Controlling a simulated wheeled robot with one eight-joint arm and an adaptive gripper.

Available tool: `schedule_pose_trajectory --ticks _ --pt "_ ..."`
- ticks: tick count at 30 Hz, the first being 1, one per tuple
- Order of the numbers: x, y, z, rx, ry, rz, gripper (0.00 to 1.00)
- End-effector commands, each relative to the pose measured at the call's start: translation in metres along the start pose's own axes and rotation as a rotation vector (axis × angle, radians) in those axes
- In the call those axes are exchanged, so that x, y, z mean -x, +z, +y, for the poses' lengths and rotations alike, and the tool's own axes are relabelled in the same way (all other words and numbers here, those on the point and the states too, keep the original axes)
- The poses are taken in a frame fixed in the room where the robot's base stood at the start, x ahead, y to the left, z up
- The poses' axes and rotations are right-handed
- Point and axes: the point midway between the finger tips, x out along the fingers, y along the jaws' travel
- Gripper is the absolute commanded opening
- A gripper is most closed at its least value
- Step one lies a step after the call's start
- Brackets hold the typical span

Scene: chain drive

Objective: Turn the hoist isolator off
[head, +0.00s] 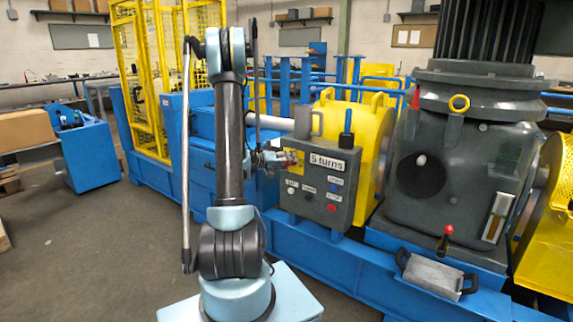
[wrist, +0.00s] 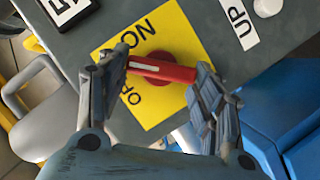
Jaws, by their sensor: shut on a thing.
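The hoist isolator is a red bar handle (wrist: 162,70) on a round red base, mounted on a yellow plate (wrist: 176,27) marked ON and OFF. In the head view my gripper (head: 281,160) reaches the yellow plate (head: 296,169) on the grey control box (head: 318,207); the handle is mostly hidden there.
The box also carries a "5 turns" label (head: 327,162), several buttons including a red one (head: 331,208), and an UP label (wrist: 238,23). A yellow guard (head: 352,130) stands behind it, a grey gearbox (head: 455,165) to the right.

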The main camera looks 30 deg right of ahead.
Motion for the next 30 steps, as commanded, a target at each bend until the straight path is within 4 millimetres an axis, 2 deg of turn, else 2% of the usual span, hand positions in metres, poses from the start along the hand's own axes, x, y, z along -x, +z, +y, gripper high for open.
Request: schedule_pose_trajectory --ticks 1,18,30 --pt "0.0015 -0.0035 -0.0061 0.041 0.009 0.008 0.36" --pt "0.0006 -0.0003 -0.0134 0.516 0.206 0.008 0.36" --pt "-0.0005 0.0024 -0.0148 0.706 0.285 0.007 0.36"
